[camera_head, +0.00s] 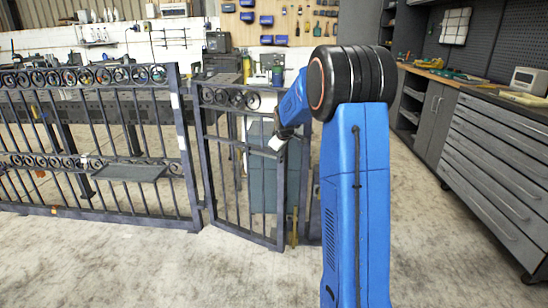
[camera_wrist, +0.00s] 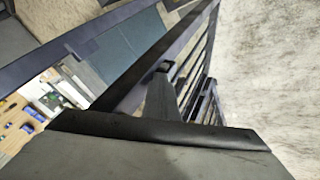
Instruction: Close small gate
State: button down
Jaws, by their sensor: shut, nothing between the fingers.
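The small gate (camera_head: 236,185) is a dark metal gate with upright bars and a row of scroll rings near its top. In the head view it hangs right of the long fence and stands ajar, its right side angled toward me. In the wrist view its bars and rail (camera_wrist: 152,62) run diagonally away. My gripper (camera_wrist: 160,98) shows from behind in the wrist view, shut and empty, close against the gate's rail; whether it touches cannot be told. In the head view my blue arm reaches to the gate's upper right, and the fingers are hard to make out.
A long scroll fence (camera_head: 95,150) stands left of the small gate. A dark post (camera_head: 315,215), partly behind my arm, stands right of it. A grey cabinet (camera_head: 265,170) is behind the gate. Drawers (camera_head: 500,165) line the right side. The concrete floor in front is clear.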

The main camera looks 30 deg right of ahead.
jog(key=w+d+n+y, duration=0.1)
jog(key=w+d+n, duration=0.2)
jog(key=w+d, duration=0.6)
jog(key=shift+w+d+y, duration=0.3)
jog(key=shift+d+y, duration=0.1)
jog(key=shift+d, duration=1.85)
